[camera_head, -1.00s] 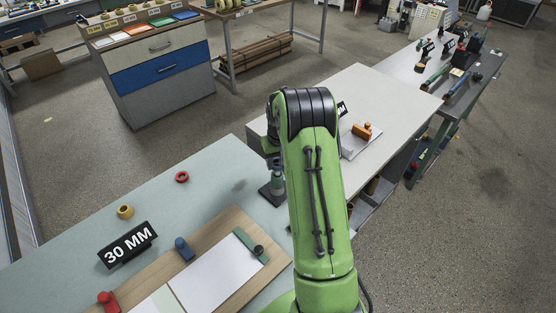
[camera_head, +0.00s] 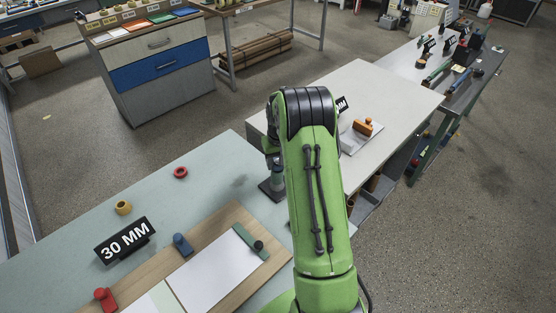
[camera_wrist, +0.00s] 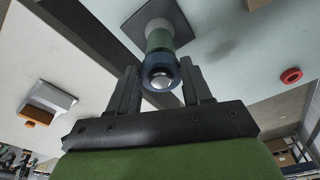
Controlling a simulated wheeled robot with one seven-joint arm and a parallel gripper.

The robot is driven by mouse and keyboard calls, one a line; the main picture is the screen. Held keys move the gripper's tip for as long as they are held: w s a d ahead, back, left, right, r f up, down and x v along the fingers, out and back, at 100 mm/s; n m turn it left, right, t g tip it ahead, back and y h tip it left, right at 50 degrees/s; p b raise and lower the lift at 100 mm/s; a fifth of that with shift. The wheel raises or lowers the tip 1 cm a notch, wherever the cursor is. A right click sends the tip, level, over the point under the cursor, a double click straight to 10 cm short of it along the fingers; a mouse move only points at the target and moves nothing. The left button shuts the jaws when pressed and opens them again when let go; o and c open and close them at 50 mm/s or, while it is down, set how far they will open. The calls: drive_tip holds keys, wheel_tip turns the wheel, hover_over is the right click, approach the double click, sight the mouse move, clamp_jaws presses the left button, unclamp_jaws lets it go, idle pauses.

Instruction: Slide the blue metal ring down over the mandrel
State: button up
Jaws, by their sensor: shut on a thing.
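The blue metal ring (camera_wrist: 149,62) is between the fingertips of my gripper (camera_wrist: 161,80) in the wrist view, and the fingers are shut on it. The mandrel (camera_wrist: 160,42) stands on a dark square base, with a greenish-grey shaft and a shiny rounded tip showing inside the ring. The ring appears around the mandrel near this tip. In the head view the mandrel's dark base (camera_head: 268,191) shows on the pale green table, and my green arm hides most of the gripper and the ring.
A red ring (camera_head: 180,173) and a yellow ring (camera_head: 123,208) lie on the table. A 30 MM sign (camera_head: 126,240) and a wooden board (camera_head: 235,215) with paper sit nearer. An orange-handled tool (camera_head: 363,127) rests on the white table at right. Table around the mandrel's left is clear.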

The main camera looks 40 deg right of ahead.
drive_tip(key=o, duration=1.1)
drive_tip(key=shift+r, duration=0.1)
drive_tip(key=r, duration=0.5)
drive_tip(key=s+r, duration=0.1)
drive_tip(key=r, duration=0.4)
drive_tip(key=s+r, duration=0.1)
drive_tip(key=r, duration=0.4)
drive_tip(key=shift+a+r+p, duration=0.25)
drive_tip(key=shift+a+p, duration=0.05)
drive_tip(key=shift+p, duration=0.1)
